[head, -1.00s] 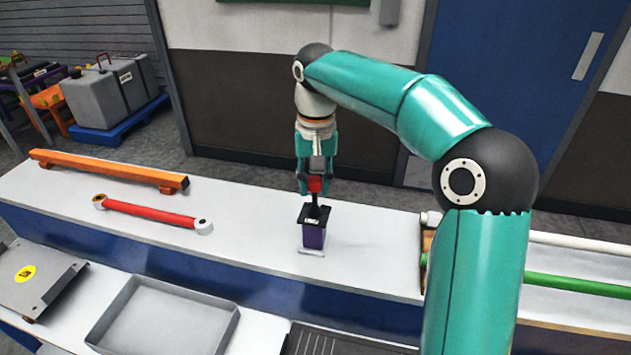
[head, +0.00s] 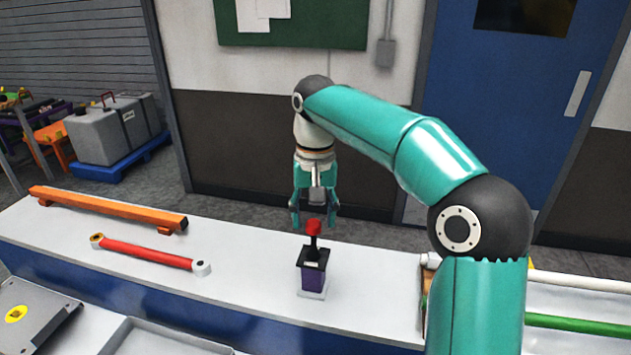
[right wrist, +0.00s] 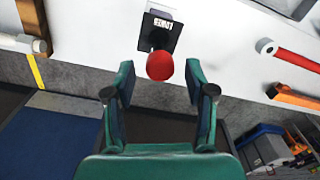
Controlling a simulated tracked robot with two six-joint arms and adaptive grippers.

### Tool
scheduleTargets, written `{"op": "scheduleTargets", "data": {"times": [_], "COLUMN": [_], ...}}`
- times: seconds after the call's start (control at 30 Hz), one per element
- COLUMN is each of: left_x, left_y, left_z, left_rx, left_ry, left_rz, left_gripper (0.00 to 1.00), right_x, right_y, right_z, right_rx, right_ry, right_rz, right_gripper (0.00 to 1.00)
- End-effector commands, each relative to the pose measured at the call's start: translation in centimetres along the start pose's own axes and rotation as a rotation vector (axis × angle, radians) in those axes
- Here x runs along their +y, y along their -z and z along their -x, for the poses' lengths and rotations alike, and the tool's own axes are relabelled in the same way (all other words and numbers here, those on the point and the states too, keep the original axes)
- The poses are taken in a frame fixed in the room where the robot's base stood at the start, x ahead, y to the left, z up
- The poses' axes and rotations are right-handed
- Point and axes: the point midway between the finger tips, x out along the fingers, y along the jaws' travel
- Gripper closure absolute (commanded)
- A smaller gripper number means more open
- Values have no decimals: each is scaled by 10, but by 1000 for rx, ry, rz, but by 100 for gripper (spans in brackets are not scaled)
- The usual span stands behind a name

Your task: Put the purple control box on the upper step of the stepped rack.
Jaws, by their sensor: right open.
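The purple control box (head: 313,278) has a black top and a black stick with a red knob (head: 313,227). It stands upright on a pale plate (head: 312,295) on the upper step of the white stepped rack (head: 245,268). My right gripper (head: 314,217) is open and empty just above the knob, its fingers pointing down. In the right wrist view, the red knob (right wrist: 160,66) shows beyond the spread fingers, with the black lettered top (right wrist: 160,30) behind it. My left gripper is not in view.
An orange beam (head: 108,208) and a red rod (head: 150,251) lie left of the box. White (head: 580,281) and green (head: 580,325) bars lie at the right. A grey tray (head: 150,338) and a grey plate (head: 35,310) are on the lower step.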

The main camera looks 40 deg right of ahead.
Motion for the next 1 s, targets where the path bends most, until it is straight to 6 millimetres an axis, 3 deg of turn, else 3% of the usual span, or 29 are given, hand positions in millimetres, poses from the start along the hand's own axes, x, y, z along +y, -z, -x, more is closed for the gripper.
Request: {"op": "scheduleTargets", "data": {"times": [0.2,0.4,0.6,1.0], "left_x": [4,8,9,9], "left_y": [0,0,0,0], "left_z": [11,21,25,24], "left_rx": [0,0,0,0], "left_ry": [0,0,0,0], "left_rz": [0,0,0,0], "left_gripper": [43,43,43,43], "right_x": [-1,-1,-1,-1], "right_y": [1,1,0,0], "right_z": [48,83,96,96], "right_rx": [3,2,0,0], "right_ry": [1,0,-1,-1], "right_rz": [1,1,1,2], "right_gripper": [45,45,45,45]}}
